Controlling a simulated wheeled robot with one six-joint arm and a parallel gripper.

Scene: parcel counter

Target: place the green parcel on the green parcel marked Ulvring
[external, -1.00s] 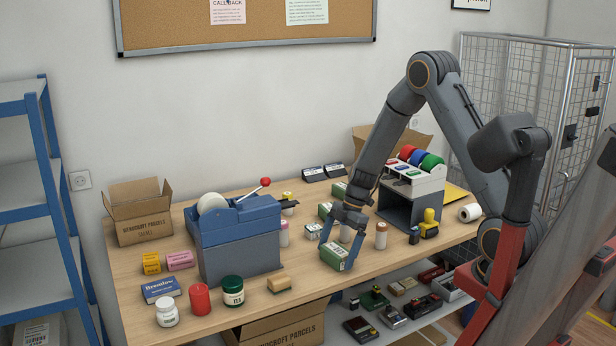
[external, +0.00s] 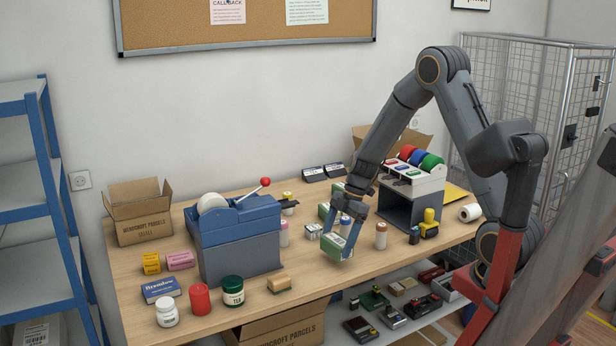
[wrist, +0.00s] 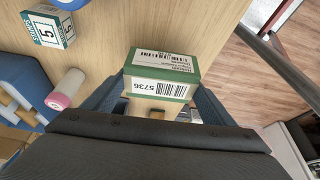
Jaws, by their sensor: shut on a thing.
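My gripper (external: 340,236) is shut on a green parcel (external: 333,248) with white labels, above the front edge of the counter. In the wrist view the held parcel (wrist: 162,68) sits between the fingers, showing a barcode label and the number 5736. Another green parcel (external: 324,209) stands behind my gripper, and a further one (external: 338,190) is farther back, partly hidden by my arm.
A small stamp box (external: 313,231) and a pink-and-white bottle (external: 284,236) stand left of my gripper. The blue tape dispenser (external: 237,236) and the grey stand (external: 406,205) flank this area.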

